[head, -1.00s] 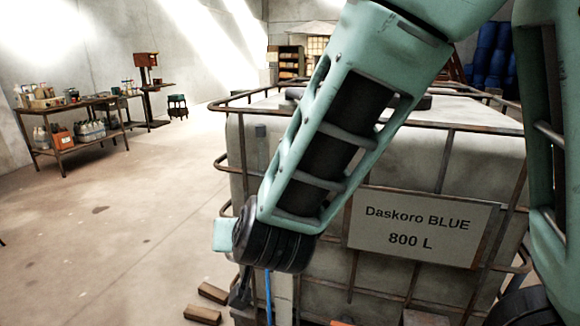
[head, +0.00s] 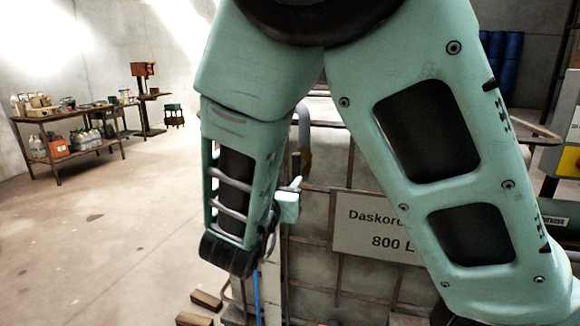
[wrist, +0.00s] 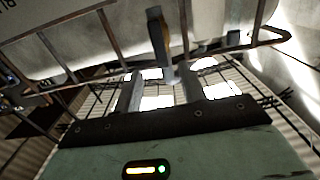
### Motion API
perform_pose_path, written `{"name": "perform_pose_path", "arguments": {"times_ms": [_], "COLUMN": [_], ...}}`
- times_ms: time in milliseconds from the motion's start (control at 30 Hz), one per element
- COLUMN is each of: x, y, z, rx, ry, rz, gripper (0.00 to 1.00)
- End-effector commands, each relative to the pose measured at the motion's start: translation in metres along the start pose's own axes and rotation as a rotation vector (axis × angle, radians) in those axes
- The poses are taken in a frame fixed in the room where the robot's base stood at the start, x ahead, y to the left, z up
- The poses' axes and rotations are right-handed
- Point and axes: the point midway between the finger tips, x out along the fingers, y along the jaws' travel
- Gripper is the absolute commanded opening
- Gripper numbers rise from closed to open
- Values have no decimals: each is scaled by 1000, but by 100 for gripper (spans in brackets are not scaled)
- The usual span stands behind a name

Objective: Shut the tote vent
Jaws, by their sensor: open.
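The tote (head: 320,227), a pale caged tank with a "Daskoro" and "800 L" sign (head: 375,222), stands behind my arm in the head view. Its pale wall (wrist: 215,14) fills the top of the wrist view. My arm hides much of it, and I cannot clearly make out the vent. A grey pipe with a yellowish lower part (head: 305,135) shows above my gripper (head: 297,184), at the tote's left side. In the wrist view my gripper (wrist: 160,84) is open, its two fingers apart. A dark upright piece (wrist: 156,32) lies beyond them; I cannot tell whether they touch.
Cage bars (wrist: 110,32) run close to my gripper. Wooden blocks (head: 206,300) lie on the floor by the tote. A loaded workbench (head: 60,122) stands at the far left. The floor (head: 110,230) between is clear. A yellow-and-grey box (head: 562,160) is at the right.

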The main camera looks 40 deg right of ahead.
Motion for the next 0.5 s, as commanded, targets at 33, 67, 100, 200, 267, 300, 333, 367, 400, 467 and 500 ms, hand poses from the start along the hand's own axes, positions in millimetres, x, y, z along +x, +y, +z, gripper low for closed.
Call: {"name": "perform_pose_path", "arguments": {"times_ms": [33,67,100,200,267,300,333,367,400,467,500], "x": [12,18,26,47,59,66,71,76,82,89,93], "y": [1,1,1,1,1,1,0,1,1,0,0], "z": [0,0,0,0,0,0,0,0,0,0,0], "rx": [-2,-2,-2,-1,-2,-1,-1,-1,-1,-1,-1], "ry": [1,1,2,1,1,0,1,0,0,0,0], "rz": [4,6,4,4,3,4,3,2,2,2,1], "gripper": [41,41,41,41,41,41,41,41,41,41,41]}}
